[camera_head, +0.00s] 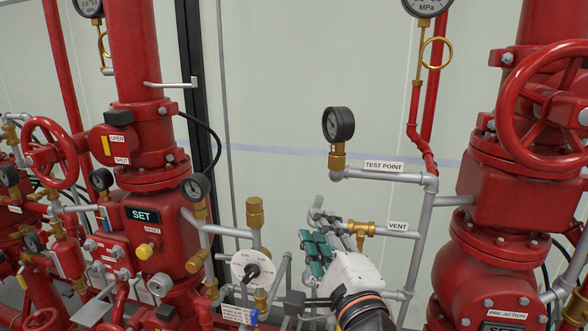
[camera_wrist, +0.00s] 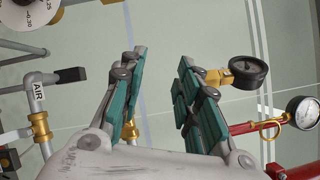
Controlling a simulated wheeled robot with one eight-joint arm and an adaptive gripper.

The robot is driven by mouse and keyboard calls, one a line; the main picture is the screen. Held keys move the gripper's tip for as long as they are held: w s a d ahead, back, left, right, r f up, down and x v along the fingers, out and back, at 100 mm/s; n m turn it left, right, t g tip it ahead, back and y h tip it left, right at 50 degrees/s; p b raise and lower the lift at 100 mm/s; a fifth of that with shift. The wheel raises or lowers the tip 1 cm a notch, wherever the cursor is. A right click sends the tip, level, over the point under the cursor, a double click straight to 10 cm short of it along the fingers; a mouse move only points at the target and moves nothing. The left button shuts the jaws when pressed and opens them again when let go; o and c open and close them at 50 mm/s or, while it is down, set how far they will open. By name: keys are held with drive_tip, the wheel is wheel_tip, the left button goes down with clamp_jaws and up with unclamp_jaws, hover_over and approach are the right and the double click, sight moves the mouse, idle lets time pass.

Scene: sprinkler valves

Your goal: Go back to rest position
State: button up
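My gripper (camera_head: 316,248) is in front of the pipework at the lower middle of the head view, with teal finger pads and a white body. In the wrist view my gripper (camera_wrist: 158,75) has its two fingers well apart, with nothing between them. It is open and empty. The brass VENT valve (camera_head: 362,229) is just right of the fingers in the head view. Whether the fingers touch any pipe cannot be told.
A TEST POINT gauge (camera_head: 338,125) stands above my gripper. A white dial with a black knob (camera_head: 253,270) is to its left. Red valve assemblies with handwheels (camera_head: 548,108) flank both sides. The pale wall (camera_head: 290,70) above the pipes is mostly clear.

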drive_tip(key=s+d+f+n+g+h, duration=0.2)
drive_tip(key=s+d+f+n+g, duration=0.3)
drive_tip(key=n, duration=0.4)
drive_tip(key=s+d+f+n+g+h, duration=0.2)
drive_tip(key=s+d+f+n+g, duration=0.4)
drive_tip(key=d+f+n, duration=0.3)
drive_tip(key=shift+d+f+n+g, duration=0.3)
drive_tip(key=shift+f+n+g, duration=0.1)
drive_tip(key=shift+f+n, duration=0.3)
